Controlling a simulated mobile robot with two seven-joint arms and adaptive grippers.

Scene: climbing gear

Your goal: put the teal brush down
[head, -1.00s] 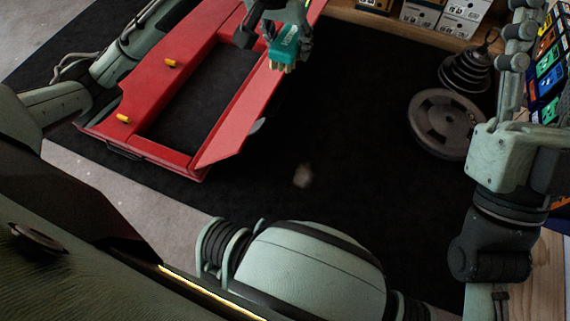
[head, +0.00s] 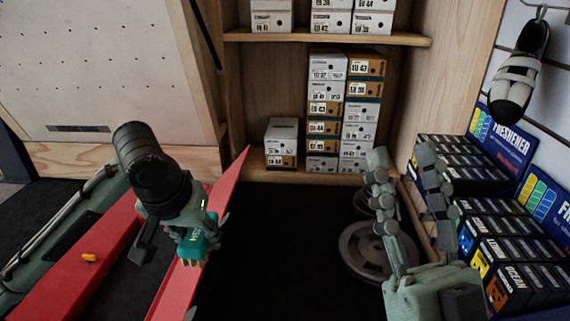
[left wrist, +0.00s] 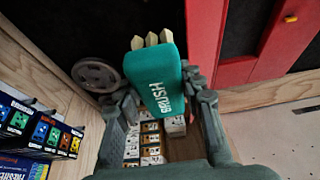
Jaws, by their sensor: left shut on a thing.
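The teal brush (head: 194,244) is held in my left gripper (head: 186,232), above the right side of the open red box (head: 187,283). In the left wrist view the brush (left wrist: 157,82) shows its white lettering and pale bristle tufts, with a finger of my left gripper on each side. The brush is off the floor. My right gripper (head: 408,205) stands at the right with its fingers apart and nothing between them.
Weight plates (head: 370,252) lie on the black mat (head: 290,230) behind my right gripper. Shoe boxes (head: 325,105) stack on a wooden shelf at the back. Freshener boxes (head: 500,240) stand at the right. The mat between the red box and the plates is clear.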

